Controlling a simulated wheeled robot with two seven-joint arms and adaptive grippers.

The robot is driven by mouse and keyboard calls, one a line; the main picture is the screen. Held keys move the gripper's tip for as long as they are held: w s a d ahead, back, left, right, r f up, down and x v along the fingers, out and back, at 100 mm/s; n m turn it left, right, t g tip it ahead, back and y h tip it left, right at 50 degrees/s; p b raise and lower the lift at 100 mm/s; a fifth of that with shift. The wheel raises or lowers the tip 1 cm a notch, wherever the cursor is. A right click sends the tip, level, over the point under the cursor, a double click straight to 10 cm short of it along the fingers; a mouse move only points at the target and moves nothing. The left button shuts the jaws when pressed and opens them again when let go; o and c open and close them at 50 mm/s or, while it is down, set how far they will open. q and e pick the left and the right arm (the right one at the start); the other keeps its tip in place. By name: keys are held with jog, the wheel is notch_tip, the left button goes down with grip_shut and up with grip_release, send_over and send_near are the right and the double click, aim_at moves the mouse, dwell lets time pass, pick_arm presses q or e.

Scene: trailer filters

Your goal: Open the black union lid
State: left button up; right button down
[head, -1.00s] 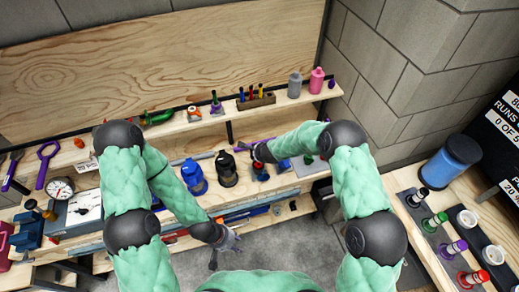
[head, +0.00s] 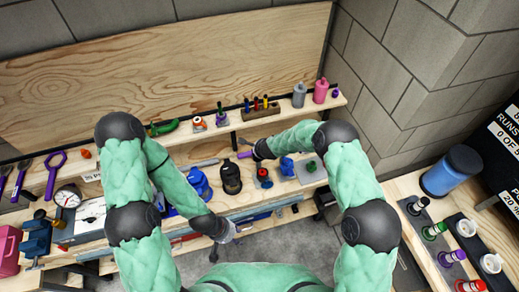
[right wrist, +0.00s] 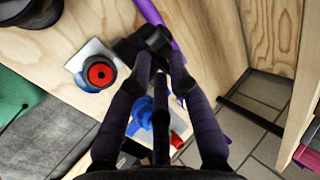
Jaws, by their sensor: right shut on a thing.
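The black union (head: 230,182) stands upright on the workbench, its lid on top, in the middle of the head view. A blue vessel (head: 198,184) stands just left of it. My right gripper (head: 248,151) is at the back of the bench, right of and behind the black union and apart from it. In the right wrist view its fingers (right wrist: 150,45) are shut, with a purple bar (right wrist: 152,14) at their tips; their exact hold is partly hidden. My left gripper (head: 238,231) is low at the bench's front edge, empty and seemingly open.
A red-and-black round part (head: 263,176) sits right of the union; it also shows in the right wrist view (right wrist: 99,74). A blue part (head: 287,167) is beyond it. A shelf (head: 275,117) with bottles runs behind.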

jog(key=shift+w+r, duration=0.55)
jog(key=shift+w, duration=0.25)
jog(key=c, duration=1.3)
grip_release()
jog(key=shift+d, duration=0.1)
jog(key=v, duration=1.2)
jog(key=shift+s+f, duration=0.25)
jog(key=shift+s, duration=0.15)
